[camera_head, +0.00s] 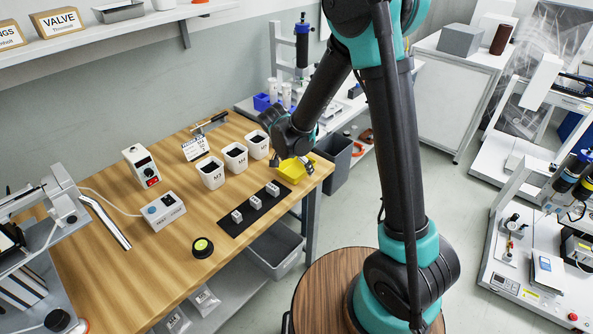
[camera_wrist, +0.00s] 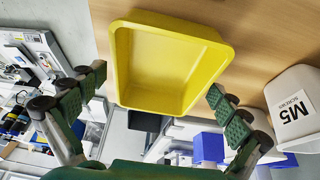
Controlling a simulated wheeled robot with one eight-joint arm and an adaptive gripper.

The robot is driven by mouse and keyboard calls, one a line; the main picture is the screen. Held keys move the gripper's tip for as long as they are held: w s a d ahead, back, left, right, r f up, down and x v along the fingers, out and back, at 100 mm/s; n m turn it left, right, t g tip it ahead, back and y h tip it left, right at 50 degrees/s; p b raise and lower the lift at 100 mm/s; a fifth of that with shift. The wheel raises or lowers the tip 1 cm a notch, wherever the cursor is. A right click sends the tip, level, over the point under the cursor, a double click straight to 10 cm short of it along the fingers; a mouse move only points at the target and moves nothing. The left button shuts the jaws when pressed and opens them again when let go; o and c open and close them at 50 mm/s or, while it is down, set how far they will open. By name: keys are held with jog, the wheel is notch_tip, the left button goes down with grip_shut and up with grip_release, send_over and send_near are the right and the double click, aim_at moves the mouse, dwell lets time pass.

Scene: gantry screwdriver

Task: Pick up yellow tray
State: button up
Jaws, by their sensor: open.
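The yellow tray (camera_head: 292,172) sits on the wooden table near its right end in the head view. In the wrist view the yellow tray (camera_wrist: 122,62) fills the upper middle and looks empty. My gripper (camera_head: 293,155) is at the tray in the head view, partly hiding it. In the wrist view my gripper (camera_wrist: 160,95) is open, with one green-padded finger left of the tray and one right of it. The finger tips are close to the tray's near side. Whether they touch it cannot be told.
White bins (camera_head: 210,174) with dark contents stand left of the tray; one labelled M5 (camera_wrist: 294,108) is right of my finger in the wrist view. A black mat (camera_head: 243,220) with small grey blocks lies in front. The table (camera_head: 120,275) ends just right of the tray.

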jog(key=shift+f, duration=0.25)
dwell(0.4)
jog(key=c, duration=1.3)
jog(key=shift+r, duration=0.1)
